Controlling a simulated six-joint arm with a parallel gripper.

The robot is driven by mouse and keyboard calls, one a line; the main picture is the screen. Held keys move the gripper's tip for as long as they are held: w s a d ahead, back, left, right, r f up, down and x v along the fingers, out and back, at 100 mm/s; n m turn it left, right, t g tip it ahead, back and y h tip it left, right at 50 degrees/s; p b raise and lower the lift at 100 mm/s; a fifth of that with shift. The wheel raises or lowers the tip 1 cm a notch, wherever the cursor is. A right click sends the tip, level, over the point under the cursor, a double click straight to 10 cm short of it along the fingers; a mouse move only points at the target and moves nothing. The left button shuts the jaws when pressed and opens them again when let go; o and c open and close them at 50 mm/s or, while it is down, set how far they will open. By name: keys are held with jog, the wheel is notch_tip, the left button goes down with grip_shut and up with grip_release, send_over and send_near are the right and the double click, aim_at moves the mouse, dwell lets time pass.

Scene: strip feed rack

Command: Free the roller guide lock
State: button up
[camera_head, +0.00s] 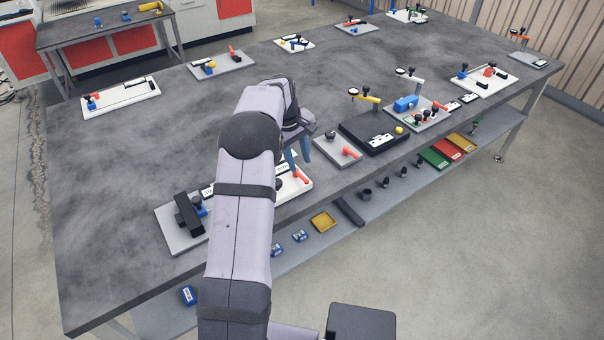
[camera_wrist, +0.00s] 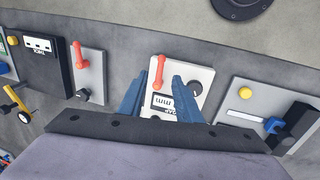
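My gripper (camera_wrist: 160,90) is open and empty, its two blue fingers apart. In the wrist view the fingers reach over a white plate (camera_wrist: 201,77) that carries a red lever (camera_wrist: 159,71), a black knob (camera_wrist: 195,88) and a label, seen upside down. The red lever shows between the fingertips. I cannot tell whether a finger touches anything. In the head view my gripper (camera_head: 298,150) is just above the same plate's red lever (camera_head: 301,175), and my arm hides part of the plate. No readable label tells which part is the roller guide lock.
A grey plate with a red lever (camera_head: 348,152) and black knob stands to the right, beside a black block (camera_head: 372,138). A grey plate with a black upright part (camera_head: 187,213) lies to the left.

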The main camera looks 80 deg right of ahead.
aim_at(303, 177)
jog(key=shift+s+d+f+p, duration=0.15)
jog(key=shift+f+p, duration=0.3)
jog(key=shift+f, duration=0.7)
jog(key=shift+s+d+f+p, duration=0.15)
jog(key=shift+f+p, duration=0.25)
jog(key=shift+f, duration=0.7)
jog(key=shift+s+d+f+p, duration=0.15)
jog(key=shift+f+p, duration=0.3)
jog(key=shift+f, duration=0.7)
grip_shut()
